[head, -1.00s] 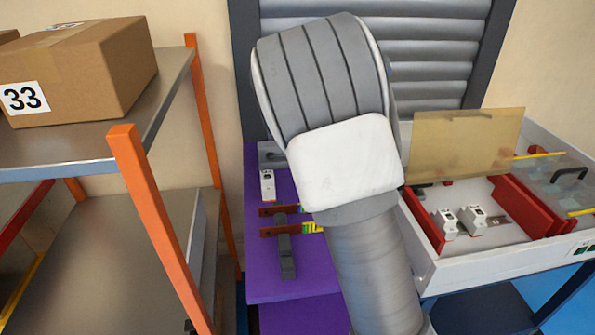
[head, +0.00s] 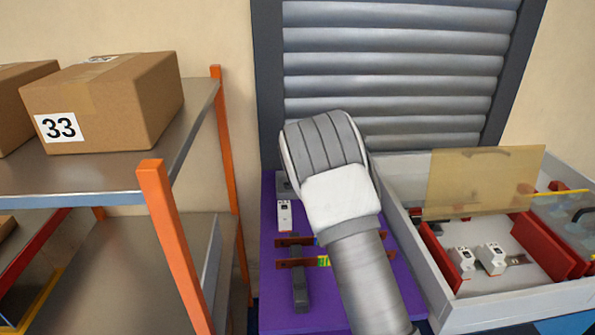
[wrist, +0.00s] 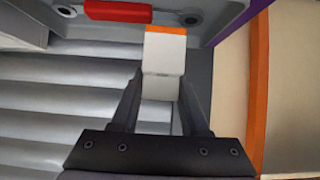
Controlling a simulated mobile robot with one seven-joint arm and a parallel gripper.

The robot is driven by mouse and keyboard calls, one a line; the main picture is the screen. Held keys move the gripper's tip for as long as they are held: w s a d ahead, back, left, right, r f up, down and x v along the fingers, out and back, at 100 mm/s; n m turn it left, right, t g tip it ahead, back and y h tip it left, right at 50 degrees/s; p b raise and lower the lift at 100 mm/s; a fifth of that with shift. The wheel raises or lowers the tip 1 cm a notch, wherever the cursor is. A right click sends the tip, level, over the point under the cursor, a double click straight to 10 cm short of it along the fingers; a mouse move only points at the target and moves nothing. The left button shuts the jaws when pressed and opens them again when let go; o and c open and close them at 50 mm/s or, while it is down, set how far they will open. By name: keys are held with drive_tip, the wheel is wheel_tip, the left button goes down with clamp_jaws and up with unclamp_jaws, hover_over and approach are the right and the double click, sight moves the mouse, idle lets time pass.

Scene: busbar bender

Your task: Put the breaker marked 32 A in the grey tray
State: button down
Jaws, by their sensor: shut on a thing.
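In the wrist view my gripper (wrist: 158,112) is shut on a white block-shaped breaker (wrist: 164,55) with an orange stripe at one end. Its rating mark does not show. In the head view my arm hides the gripper and the held breaker. A white breaker (head: 284,215) lies on the purple table. Two more, the left one (head: 463,261) and the right one (head: 491,258), stand in the large light-grey box at the right (head: 440,307). I cannot read their marks. A grey piece (head: 283,186) at the table's back, partly behind my arm, may be the grey tray.
Dark red bars and a dark grey bar (head: 300,290) lie on the purple table (head: 345,318). An orange-posted shelf (head: 175,245) with a box marked 33 (head: 110,105) stands at the left. A tan panel (head: 485,180) rises over the light-grey box. A shutter (head: 400,60) is behind.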

drive_tip(key=shift+w+a+f+p, duration=0.2)
drive_tip(key=shift+w+f, duration=0.15)
drive_tip(key=shift+w, duration=0.2)
drive_tip(key=shift+w+a+f+p, duration=0.1)
drive_tip(key=shift+w+a+f, duration=0.15)
drive_tip(key=shift+w, duration=0.3)
drive_tip(key=shift+f+b, duration=0.75)
drive_tip(key=shift+f, duration=1.35)
drive_tip(key=shift+c, duration=2)
unclamp_jaws()
